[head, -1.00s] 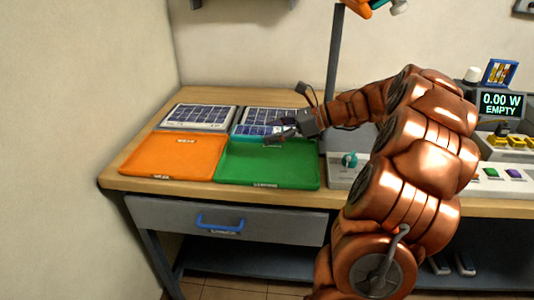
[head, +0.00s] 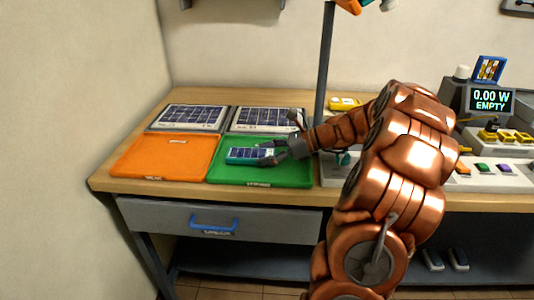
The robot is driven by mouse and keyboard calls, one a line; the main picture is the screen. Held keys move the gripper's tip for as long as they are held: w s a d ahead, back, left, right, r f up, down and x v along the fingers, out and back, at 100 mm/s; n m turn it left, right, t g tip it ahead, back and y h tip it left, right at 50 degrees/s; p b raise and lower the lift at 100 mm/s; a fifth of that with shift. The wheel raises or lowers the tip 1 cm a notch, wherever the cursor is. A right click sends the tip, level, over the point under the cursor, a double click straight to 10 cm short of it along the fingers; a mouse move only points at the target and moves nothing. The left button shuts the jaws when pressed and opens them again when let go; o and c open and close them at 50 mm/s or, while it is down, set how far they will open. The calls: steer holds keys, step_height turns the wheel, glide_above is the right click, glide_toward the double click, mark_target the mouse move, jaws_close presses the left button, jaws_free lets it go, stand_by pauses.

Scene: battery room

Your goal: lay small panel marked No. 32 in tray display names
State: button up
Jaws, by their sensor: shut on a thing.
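A small panel (head: 248,154) with dark blue cells and a teal edge is in my gripper (head: 270,155). My gripper is shut on its right end. The panel is over the back part of the green tray (head: 262,176); I cannot tell whether it touches the tray floor. The panel's number is too small to read. The orange tray (head: 165,158) lies to the left and is empty. Both trays have a small label on the front rim, too small to read.
Two larger solar panels stand behind the trays, one at left (head: 190,117) and one at right (head: 266,119). A dark post (head: 325,70) rises behind my arm. A meter display (head: 491,99) reads 0.00 W EMPTY. A drawer with a blue handle (head: 213,222) is below.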

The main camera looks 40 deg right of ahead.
steer(key=o, duration=1.4)
